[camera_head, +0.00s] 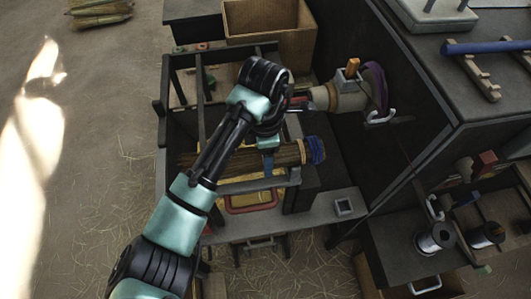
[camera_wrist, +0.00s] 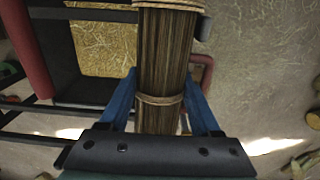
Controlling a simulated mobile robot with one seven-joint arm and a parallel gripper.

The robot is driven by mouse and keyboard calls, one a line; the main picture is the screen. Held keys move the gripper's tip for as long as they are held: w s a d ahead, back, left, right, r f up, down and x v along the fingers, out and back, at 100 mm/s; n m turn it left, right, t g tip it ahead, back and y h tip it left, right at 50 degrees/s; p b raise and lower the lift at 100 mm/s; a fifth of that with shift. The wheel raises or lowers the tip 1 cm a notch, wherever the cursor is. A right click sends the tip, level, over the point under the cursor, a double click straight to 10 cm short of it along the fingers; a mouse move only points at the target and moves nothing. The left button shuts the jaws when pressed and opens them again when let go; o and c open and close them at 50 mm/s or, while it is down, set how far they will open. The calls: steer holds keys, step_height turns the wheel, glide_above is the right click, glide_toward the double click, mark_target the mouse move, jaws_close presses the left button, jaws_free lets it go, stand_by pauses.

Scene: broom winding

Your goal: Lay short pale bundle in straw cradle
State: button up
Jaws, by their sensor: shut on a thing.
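The straw bundle (camera_wrist: 167,65) lies between the two blue fingers of my gripper (camera_wrist: 160,105) in the wrist view, with thin ties around it. In the head view my gripper (camera_head: 268,163) is shut across this bundle (camera_head: 288,154), which lies nearly level from left to right. Its right end has a blue binding (camera_head: 316,150). The bundle is over a dark barred frame (camera_head: 200,95), which may be the straw cradle; I cannot tell whether it touches it. My arm hides part of the bundle and frame.
An open cardboard box (camera_head: 268,42) stands behind the frame. A winding head with a purple strap (camera_head: 376,88) sticks out from the dark cabinet (camera_head: 415,85) at right. Wire spools (camera_head: 436,238) stand at lower right.

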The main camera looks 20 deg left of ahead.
steer(key=o, duration=1.5)
steer(key=shift+c, duration=0.2)
step_height(320, 180, up, 13)
steer(key=p, duration=0.4)
